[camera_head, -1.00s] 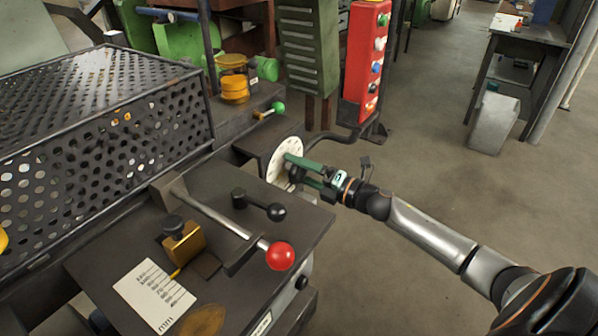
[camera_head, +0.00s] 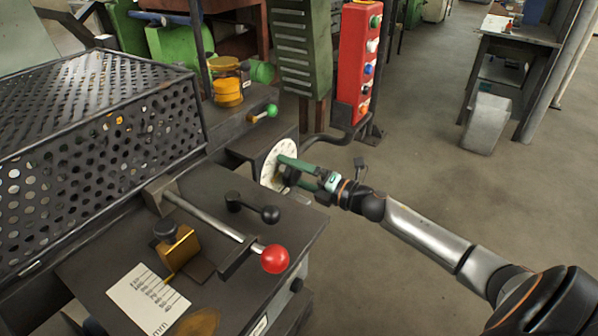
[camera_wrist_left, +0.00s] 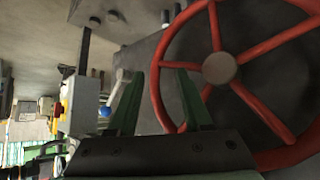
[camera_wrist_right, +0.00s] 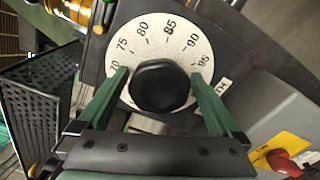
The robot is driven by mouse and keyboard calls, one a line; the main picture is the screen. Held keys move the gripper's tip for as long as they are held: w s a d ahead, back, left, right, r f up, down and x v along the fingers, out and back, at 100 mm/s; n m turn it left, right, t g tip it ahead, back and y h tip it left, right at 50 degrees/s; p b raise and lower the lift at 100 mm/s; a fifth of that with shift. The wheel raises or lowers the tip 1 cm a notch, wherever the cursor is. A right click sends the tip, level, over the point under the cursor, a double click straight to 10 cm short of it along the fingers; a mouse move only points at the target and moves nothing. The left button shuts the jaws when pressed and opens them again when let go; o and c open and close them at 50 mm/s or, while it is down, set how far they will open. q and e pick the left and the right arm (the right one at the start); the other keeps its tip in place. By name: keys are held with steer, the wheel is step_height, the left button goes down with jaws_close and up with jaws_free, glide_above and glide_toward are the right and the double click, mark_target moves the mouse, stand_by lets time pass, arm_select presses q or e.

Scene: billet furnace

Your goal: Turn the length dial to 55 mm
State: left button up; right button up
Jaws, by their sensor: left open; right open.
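The length dial is a white disc (camera_wrist_right: 150,35) with black numbers and a black knob (camera_wrist_right: 160,86) at its centre. In the right wrist view the numbers 75, 80, 85, 90 and 95 show around its upper part; the lower part is hidden. In the head view the dial (camera_head: 271,163) is edge-on at the machine's right side. My right gripper (camera_wrist_right: 161,90) is open, with one green finger on each side of the knob; I cannot tell whether they touch it. My left gripper (camera_wrist_left: 156,80) is open and empty, in front of a red handwheel (camera_wrist_left: 220,68).
A red-ball lever (camera_head: 274,259), a black-knob lever (camera_head: 270,214) and a printed scale card (camera_head: 148,300) are on the machine top. A perforated guard (camera_head: 100,150) stands at the left. A red button box (camera_head: 360,65) stands behind the dial.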

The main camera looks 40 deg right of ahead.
steer(key=shift+s+d, duration=0.25)
steer(key=shift+s, duration=0.3)
steer(key=v, duration=1.1)
steer(key=shift+s, duration=0.2)
steer(key=s+a+f+m+g+h+p, duration=0.2)
steer(key=s+a+f+m+g+p, duration=0.1)
steer(key=s+a+f+m, duration=0.5)
steer(key=s+a+f+m+g+h+p, duration=0.2)
steer(key=s+a+f+m, duration=0.5)
steer(key=a+f+m, duration=0.4)
steer(key=a+m+g+p, duration=0.1)
steer(key=a+m+g, duration=0.1)
steer(key=m, duration=0.3)
steer(key=shift+s+a+f+m+h, duration=0.3)
steer(key=shift+s+a+f, duration=0.1)
steer(key=shift+a, duration=0.2)
steer(key=shift+s+a, duration=0.15)
steer(key=shift+a, duration=0.1)
